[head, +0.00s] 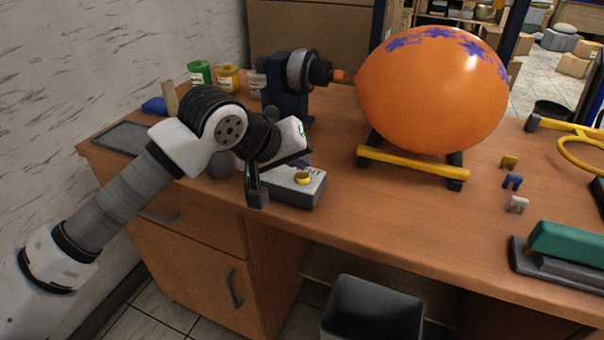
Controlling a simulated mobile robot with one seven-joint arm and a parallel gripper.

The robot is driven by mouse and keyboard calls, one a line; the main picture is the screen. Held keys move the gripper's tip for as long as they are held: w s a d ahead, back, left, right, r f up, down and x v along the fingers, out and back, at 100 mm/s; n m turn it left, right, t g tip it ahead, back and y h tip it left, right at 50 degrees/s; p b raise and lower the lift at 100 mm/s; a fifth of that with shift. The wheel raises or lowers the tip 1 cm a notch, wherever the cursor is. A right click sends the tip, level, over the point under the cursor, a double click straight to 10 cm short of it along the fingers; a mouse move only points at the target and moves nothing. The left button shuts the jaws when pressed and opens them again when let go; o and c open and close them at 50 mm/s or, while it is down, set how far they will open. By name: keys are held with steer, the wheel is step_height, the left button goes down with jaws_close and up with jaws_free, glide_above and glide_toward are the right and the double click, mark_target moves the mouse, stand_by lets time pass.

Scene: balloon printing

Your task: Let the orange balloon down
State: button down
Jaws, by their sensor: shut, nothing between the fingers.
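The orange balloon (432,92) is large and inflated, with purple star prints along its top. Its neck (343,77) sits on the nozzle of the dark blue inflator (288,90), at the back of the desk. A yellow-barred cradle (412,168) stands under the balloon. A grey control box (296,184) with a yellow button (302,178) sits at the desk's front, in front of the inflator. My gripper (257,196) is shut and empty, beside the left end of the control box. I cannot tell whether it touches the box, and my wrist hides part of it.
Green (199,73) and yellow (228,78) jars stand behind my arm. Several small clips, including a blue one (512,181), lie right of the cradle. A green-topped device (566,247) is at the front right. A dark bin (371,310) stands below the desk edge.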

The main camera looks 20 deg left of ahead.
mark_target(298, 178)
steer(key=shift+f+b, duration=0.25)
steer(key=shift+b, duration=0.2)
stand_by(0.5)
steer(key=shift+f+b, duration=0.25)
steer(key=shift+b, duration=0.25)
steer(key=shift+f+b, duration=0.45)
steer(key=shift+b, duration=0.2)
stand_by(0.6)
stand_by(4.0)
steer(key=shift+r, duration=0.95)
steer(key=shift+r+p, duration=1.25)
steer(key=shift+r, duration=1.25)
